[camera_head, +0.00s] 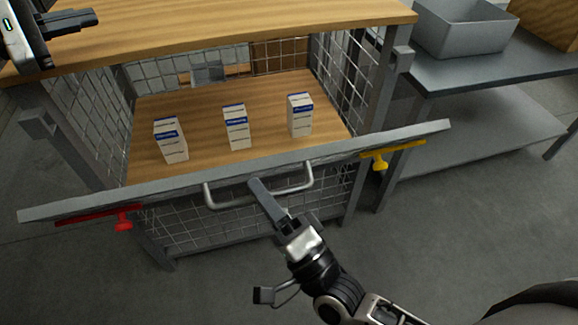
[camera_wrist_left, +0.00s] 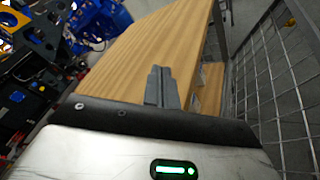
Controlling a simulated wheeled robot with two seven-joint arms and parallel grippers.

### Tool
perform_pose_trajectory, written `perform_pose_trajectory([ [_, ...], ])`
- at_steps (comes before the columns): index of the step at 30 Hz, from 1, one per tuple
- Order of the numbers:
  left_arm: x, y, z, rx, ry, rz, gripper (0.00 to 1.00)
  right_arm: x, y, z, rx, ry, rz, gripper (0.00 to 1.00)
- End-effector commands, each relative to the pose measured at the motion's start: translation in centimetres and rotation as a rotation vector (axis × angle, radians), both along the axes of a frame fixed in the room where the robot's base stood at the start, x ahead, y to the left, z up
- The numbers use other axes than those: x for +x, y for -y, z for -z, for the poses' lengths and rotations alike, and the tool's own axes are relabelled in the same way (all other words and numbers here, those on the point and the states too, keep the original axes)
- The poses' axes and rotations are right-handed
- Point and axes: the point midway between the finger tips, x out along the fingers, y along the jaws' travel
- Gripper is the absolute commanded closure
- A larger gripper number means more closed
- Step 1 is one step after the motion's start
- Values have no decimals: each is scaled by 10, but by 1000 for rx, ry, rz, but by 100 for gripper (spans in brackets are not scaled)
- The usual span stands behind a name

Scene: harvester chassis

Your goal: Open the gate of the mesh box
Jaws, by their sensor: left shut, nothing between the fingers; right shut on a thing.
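The mesh box has a wooden top (camera_head: 220,30) and wire-mesh sides (camera_head: 345,75). Its gate (camera_head: 100,196) has a grey top bar running across the front, below the open space under the wooden top. A U-shaped metal handle (camera_head: 222,204) sticks out from the bar's middle. My right gripper (camera_head: 262,192) is shut on the handle, its fingers covering part of it. A red latch (camera_head: 122,220) sits under the bar's left end and a yellow latch (camera_head: 379,161) under its right. My left gripper (camera_head: 78,22) is shut and empty above the top's left end; its fingers show in the left wrist view (camera_wrist_left: 162,88).
Several small white-and-blue cartons (camera_head: 236,128) stand on the wooden shelf (camera_head: 200,103) inside the box. A grey side table (camera_head: 480,68) with a grey bin (camera_head: 465,28) stands at the right. Blue and black equipment (camera_wrist_left: 85,25) shows in the left wrist view. Floor in front is clear.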

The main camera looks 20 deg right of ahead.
Motion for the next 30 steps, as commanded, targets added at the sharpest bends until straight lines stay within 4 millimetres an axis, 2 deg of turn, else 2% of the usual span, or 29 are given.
perform_pose_trajectory([
  [1, -17, 49, -3, 59, 9, 124, 100, 0, 0, -1, 1, 3, 0, 100],
  [3, -46, 105, 0, 165, 15, 283, 100, 0, 0, -1, 1, 3, 0, 100],
  [5, -75, 150, 4, 276, 30, 420, 100, 0, 0, -1, 1, 3, 0, 100],
  [6, -98, 179, 8, 364, 42, 512, 100, 0, 0, -1, 1, 3, 0, 100],
  [8, -135, 216, 17, 524, 73, 647, 100, 0, 0, -1, 1, 3, 0, 100],
  [9, -161, 237, 24, 649, 100, 731, 100, 0, 0, -1, 1, 3, 0, 100],
  [10, -178, 249, 31, 745, 122, 784, 100, 0, 0, -1, 1, 3, 0, 100],
  [13, -221, 269, 50, 1050, 202, 896, 100, 0, 0, -1, 1, 3, 0, 100],
  [15, -240, 274, 60, 1237, 260, 929, 100, 0, 0, -1, 1, 3, 0, 100],
  [18, -255, 275, 68, 1437, 328, 935, 100, 0, 0, -1, 1, 3, 0, 100],
  [21, -262, 273, 72, 1555, 373, 926, 100, 0, 0, -1, 1, 3, 0, 100],
  [25, -263, 272, 81, 1609, 389, 918, 100, 0, 0, -1, 1, 3, 0, 100],
  [30, -258, 272, 107, 1607, 386, 920, 100, 0, 0, -1, 1, 3, 0, 100],
])
